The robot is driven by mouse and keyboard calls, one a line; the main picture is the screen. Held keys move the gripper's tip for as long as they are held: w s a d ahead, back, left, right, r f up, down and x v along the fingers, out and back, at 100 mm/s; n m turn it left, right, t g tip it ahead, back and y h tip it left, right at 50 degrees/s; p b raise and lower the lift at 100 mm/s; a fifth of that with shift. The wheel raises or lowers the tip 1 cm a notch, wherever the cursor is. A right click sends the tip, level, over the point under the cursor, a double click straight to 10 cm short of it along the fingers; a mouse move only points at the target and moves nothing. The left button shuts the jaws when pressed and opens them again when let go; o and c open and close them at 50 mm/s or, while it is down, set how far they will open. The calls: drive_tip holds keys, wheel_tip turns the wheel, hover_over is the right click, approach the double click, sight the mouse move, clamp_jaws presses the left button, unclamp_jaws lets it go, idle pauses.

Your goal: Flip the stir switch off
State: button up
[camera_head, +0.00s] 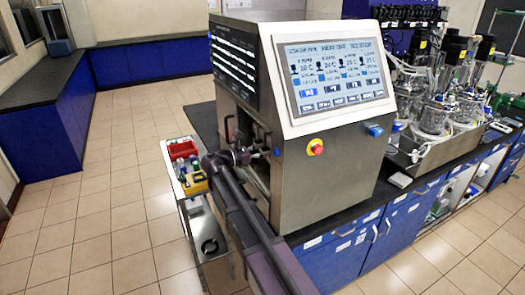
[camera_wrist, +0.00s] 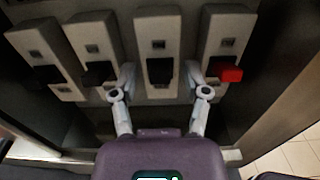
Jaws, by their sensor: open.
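A row of several rocker-type switches on pale upright plates runs across the wrist view. The one in the middle right, a black switch (camera_wrist: 160,72), sits between the fingers of my gripper (camera_wrist: 159,80). Further left are another black switch (camera_wrist: 100,74) and a third dark one (camera_wrist: 47,75). A red switch (camera_wrist: 231,74) is at the right, just beyond the right finger. The labels are too small to read, so I cannot tell which is the stir switch. My gripper is open and empty. In the head view it is at the left side of the steel control cabinet (camera_head: 330,165).
The cabinet carries a touchscreen (camera_head: 335,75) and a red emergency button (camera_head: 315,147). Glass bioreactors (camera_head: 437,115) stand on the bench to the right. A side shelf with a red tray (camera_head: 182,149) and a yellow box (camera_head: 194,186) is left of my arm. Tiled floor (camera_head: 110,220) is clear at left.

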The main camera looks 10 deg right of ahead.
clamp_jaws()
drive_tip(key=shift+f+h+b, duration=0.3)
drive_tip(key=shift+h+b, duration=0.1)
drive_tip(key=shift+b, duration=0.5)
drive_tip(key=f+h+b, duration=0.1)
drive_tip(key=h+b, duration=0.1)
drive_tip(key=b, duration=0.3)
drive_tip(key=shift+t, duration=0.4)
drive_tip(key=h+b, duration=0.1)
drive_tip(key=b, duration=0.1)
drive_tip(key=h+b, duration=0.2)
drive_tip(key=shift+f+t+b, duration=0.3)
drive_tip(key=shift+t+b, duration=0.05)
drive_tip(key=shift+t, duration=0.05)
drive_tip(key=shift+h+b, duration=0.4)
drive_tip(key=shift+b, duration=0.1)
drive_tip(key=shift+r+h+b, duration=0.1)
drive_tip(key=shift+h+b, duration=0.2)
drive_tip(key=shift+b, duration=0.05)
drive_tip(key=shift+w, duration=0.1)
